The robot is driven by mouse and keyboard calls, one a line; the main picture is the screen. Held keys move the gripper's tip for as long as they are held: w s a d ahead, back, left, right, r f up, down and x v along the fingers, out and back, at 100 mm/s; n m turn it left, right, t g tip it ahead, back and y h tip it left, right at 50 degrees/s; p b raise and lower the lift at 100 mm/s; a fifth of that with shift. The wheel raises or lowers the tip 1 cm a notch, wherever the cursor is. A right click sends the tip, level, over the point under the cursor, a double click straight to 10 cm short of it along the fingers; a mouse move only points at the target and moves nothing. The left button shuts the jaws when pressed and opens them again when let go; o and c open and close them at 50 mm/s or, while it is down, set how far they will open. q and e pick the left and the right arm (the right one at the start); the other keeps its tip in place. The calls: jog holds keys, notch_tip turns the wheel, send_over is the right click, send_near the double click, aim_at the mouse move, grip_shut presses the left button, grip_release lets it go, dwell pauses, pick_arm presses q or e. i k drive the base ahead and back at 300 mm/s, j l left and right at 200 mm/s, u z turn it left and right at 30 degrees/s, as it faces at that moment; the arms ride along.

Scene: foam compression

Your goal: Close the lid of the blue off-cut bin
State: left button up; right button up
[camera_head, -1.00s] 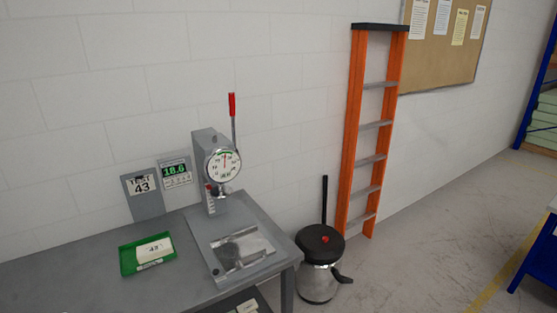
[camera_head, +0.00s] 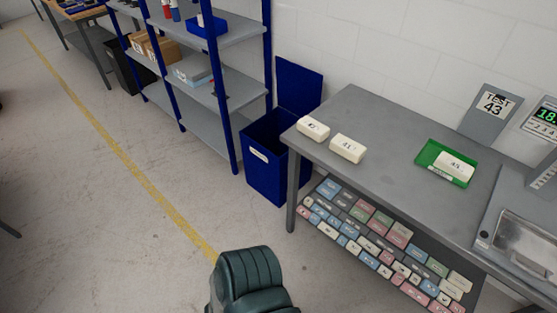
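The blue off-cut bin (camera_head: 262,165) stands on the floor between the shelf rack and the grey table's left end. Its lid (camera_head: 297,88) is open and stands upright at the bin's back, near the wall. A white label is on the bin's front. Part of the bin's right side is hidden behind the table. A dark green-grey rounded part of my own body shows at the bottom of the view, well short of the bin. Neither of my grippers is in view.
The grey table (camera_head: 385,125) carries white foam blocks (camera_head: 348,148) and a green tray (camera_head: 433,151). A lower shelf under it holds many coloured blocks (camera_head: 385,235). A blue-post rack (camera_head: 215,90) stands left of the bin. The floor (camera_head: 130,210) in front is clear, with a yellow line.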

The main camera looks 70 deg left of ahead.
aim_at(298, 88)
jog(key=u, duration=2.25)
